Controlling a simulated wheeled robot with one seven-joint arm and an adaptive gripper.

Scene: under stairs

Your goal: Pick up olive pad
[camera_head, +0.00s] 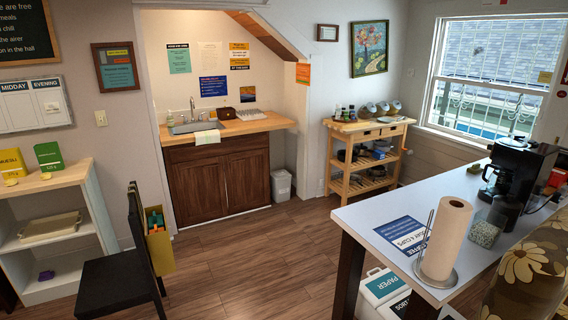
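No pad can be made out with certainty. A small olive-yellow flat piece (46,176) lies on top of the left shelf unit, in front of a green box (48,156); it may be the olive pad, but it is too small to be sure. A similar small yellow piece (11,182) lies to its left, in front of a yellow box (12,162). My gripper is not in view.
The white shelf unit (98,215) stands at the left, with a beige tray (50,227) and a purple item (46,276) on lower shelves. A black chair (118,283) with a yellow bag (160,250) stands before it. The wooden floor (250,255) is clear mid-room. A white counter (375,210) fills the right.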

